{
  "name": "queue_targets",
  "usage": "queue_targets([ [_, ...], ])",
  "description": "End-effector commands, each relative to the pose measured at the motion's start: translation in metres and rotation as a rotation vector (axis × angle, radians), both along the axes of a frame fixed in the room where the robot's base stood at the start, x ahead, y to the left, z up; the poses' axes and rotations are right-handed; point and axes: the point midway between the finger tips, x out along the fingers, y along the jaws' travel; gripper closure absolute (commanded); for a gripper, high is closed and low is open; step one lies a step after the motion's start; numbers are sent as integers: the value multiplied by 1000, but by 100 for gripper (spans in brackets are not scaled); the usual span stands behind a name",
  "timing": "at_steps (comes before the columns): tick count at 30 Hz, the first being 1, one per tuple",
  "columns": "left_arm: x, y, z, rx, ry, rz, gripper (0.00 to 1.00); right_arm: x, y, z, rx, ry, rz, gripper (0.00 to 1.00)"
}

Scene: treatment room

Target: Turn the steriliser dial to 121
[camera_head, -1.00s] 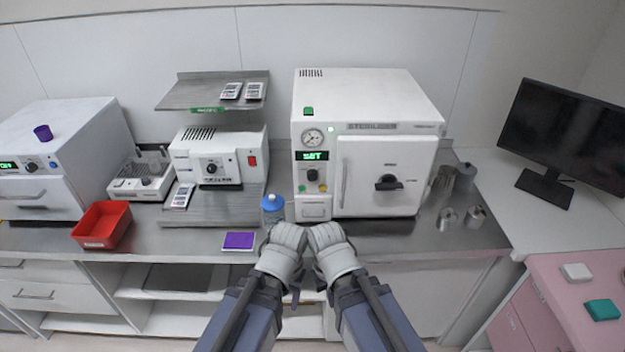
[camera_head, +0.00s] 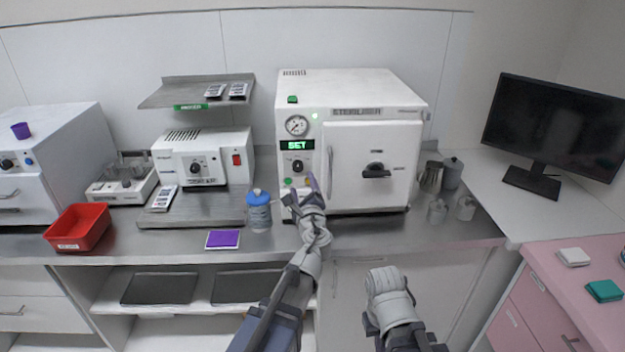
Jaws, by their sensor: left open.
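The white steriliser (camera_head: 408,155) stands on the steel counter with its door closed. Its black dial (camera_head: 298,164) sits on the left front panel, under a green display (camera_head: 297,145) that reads SET. The dial's pointer setting is too small to read. My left gripper (camera_head: 299,190) is open in front of the panel, just below the dial, with its fingers apart. I cannot tell whether it touches the panel; it covers part of the panel's lower area. My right gripper (camera_head: 385,275) is low, in front of the counter's front edge, away from the steriliser; its fingers are not clear.
A blue-capped bottle (camera_head: 259,211) stands close left of my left gripper. A purple card (camera_head: 223,239) lies near the counter edge. A red bin (camera_head: 78,227) is further left. Metal cups (camera_head: 437,211) stand right of the steriliser. A monitor (camera_head: 556,135) is at the right.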

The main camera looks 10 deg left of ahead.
Motion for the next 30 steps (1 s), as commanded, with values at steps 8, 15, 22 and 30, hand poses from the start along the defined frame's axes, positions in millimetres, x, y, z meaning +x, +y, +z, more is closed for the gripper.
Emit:
queue_targets([
  [8, 8, 3, 1, 1, 0, 1, 28, 0, 0, 0, 0, 0, 0, 100],
  [15, 37, 14, 1, -1, 0, 1, 28, 0, 0, 0, 0, 0, 0, 100],
  [22, 68, 26, 0, -2, -1, 1, 28, 0, 0, 0, 0, 0, 0, 100],
  [30, 72, 29, 0, -2, 0, 1, 28, 0, 0, 0, 0, 0, 0, 100],
])
